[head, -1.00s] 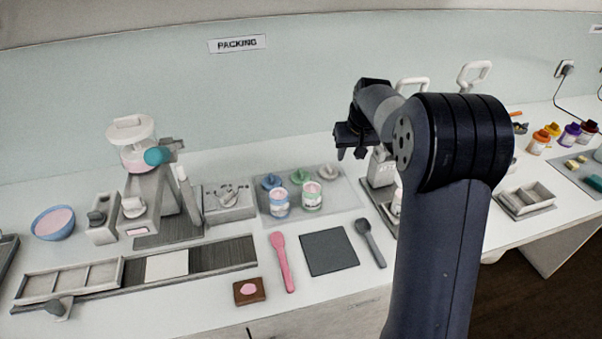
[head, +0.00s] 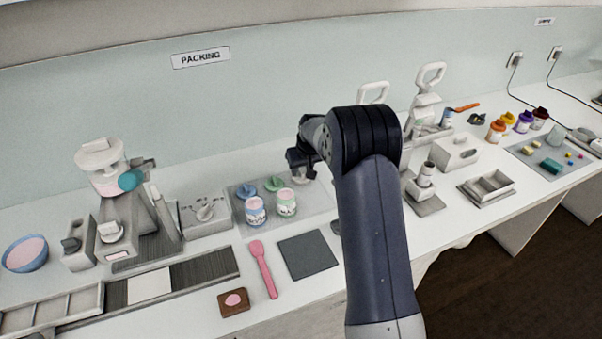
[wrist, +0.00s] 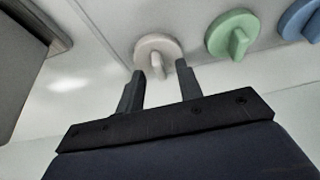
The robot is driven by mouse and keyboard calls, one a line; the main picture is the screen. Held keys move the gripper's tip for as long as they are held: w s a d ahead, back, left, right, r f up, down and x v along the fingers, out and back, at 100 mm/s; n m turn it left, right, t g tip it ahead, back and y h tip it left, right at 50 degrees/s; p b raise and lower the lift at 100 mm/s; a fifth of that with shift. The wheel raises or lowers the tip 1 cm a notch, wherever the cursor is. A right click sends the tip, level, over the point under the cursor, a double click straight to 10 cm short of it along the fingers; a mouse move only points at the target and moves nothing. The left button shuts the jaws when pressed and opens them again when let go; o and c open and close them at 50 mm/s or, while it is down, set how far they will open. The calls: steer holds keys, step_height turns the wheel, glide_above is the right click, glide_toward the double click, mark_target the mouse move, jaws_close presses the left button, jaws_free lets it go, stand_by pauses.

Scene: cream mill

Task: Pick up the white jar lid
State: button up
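The white jar lid (wrist: 151,44) is a round pale disc with an upright grip tab, lying on the pale mat (head: 326,193). In the wrist view it lies just beyond my gripper (wrist: 160,68), whose fingers are open with the tab between the tips in the picture. The fingers do not appear to touch it. In the head view my gripper (head: 298,164) hangs over the mat's back right corner, and the white lid (head: 302,179) shows partly beneath it.
A green lid (wrist: 233,34) and a blue lid (wrist: 301,18) lie in a row beside the white one. A blue-labelled jar (head: 256,211) and a green-labelled jar (head: 286,203) stand in front. A dark square mat (head: 307,255) and pink spatula (head: 263,269) lie nearer.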

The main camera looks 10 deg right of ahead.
steer(key=shift+w+f, duration=0.15)
steer(key=shift+f, duration=0.15)
jaws_close()
stand_by(0.3)
